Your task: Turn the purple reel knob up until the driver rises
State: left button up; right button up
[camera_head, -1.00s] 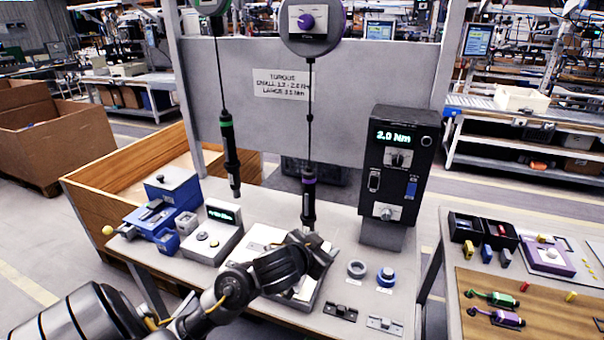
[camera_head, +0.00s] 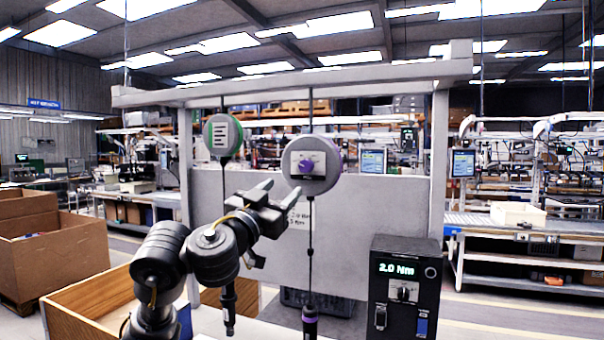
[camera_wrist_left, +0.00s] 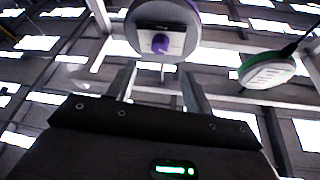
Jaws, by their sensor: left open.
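The purple reel (camera_head: 312,165) hangs from the overhead beam. Its purple knob (camera_head: 305,167) sits on a pale plate on its face. In the left wrist view the purple knob (camera_wrist_left: 160,43) shows beyond and between the fingers. The purple-banded driver (camera_head: 310,322) hangs below on its cable, its lower part cut off by the picture edge. My left gripper (camera_head: 278,194) is open and empty, raised just left of and below the purple reel, apart from the knob. It also shows in the left wrist view (camera_wrist_left: 158,85). My right gripper is not in view.
The green reel (camera_head: 222,135) hangs to the left, with its driver (camera_head: 229,306) partly beside my arm. A black controller box (camera_head: 405,290) reading 2.0 Nm stands at lower right. The overhead beam (camera_head: 370,76) spans above the reels. A grey panel (camera_head: 385,210) stands behind.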

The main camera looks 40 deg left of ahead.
aim_at(303, 168)
pick_arm(q)
jog(key=b+x, duration=0.2)
jog(key=x, duration=0.7)
jog(key=shift+f, duration=0.1)
jog(key=shift+w+a+r, duration=0.15)
jog(key=shift+w+r, duration=0.1)
jog(key=shift+w, duration=0.35)
